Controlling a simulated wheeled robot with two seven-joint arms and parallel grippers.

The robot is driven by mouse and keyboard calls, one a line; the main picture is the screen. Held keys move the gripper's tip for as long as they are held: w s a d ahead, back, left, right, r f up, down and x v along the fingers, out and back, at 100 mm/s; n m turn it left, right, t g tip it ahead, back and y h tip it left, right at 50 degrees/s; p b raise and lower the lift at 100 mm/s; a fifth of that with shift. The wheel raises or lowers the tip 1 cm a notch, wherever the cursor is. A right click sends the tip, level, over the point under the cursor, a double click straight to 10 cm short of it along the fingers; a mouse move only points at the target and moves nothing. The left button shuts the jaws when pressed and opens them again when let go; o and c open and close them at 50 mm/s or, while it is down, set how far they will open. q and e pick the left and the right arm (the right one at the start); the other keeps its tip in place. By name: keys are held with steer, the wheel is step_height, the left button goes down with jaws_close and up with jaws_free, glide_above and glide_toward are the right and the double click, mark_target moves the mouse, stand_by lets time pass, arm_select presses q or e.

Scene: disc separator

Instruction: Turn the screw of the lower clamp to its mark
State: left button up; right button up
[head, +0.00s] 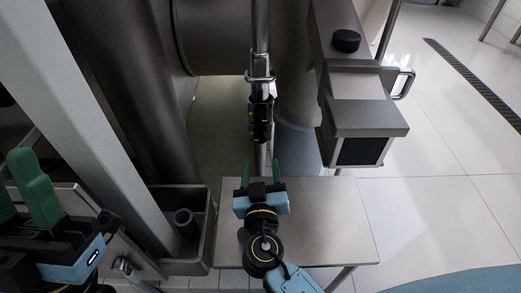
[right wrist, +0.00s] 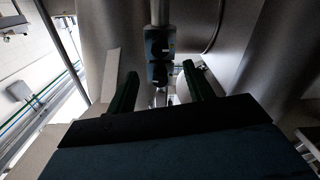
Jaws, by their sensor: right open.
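A thin vertical pipe (head: 261,30) carries a silver bracket (head: 259,78) with a dark clamp-like block (head: 261,118) below it. In the right wrist view the dark block (right wrist: 160,45) hangs ahead, with small light marks on it. I cannot make out which part is the lower clamp's screw or where its mark is. My right gripper (head: 261,172) is open and empty, below the block and apart from it. Its green fingers stand either side of the pipe line in the wrist view (right wrist: 160,92). My left gripper (head: 22,196) is at the left edge, partly cut off.
A flat grey table (head: 335,215) lies under my right gripper. A boxy metal housing (head: 370,117) juts out at the right. Large pipes flank the clamp. Open tiled floor lies at the far right.

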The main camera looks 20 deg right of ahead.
steer(key=shift+v, duration=2.05)
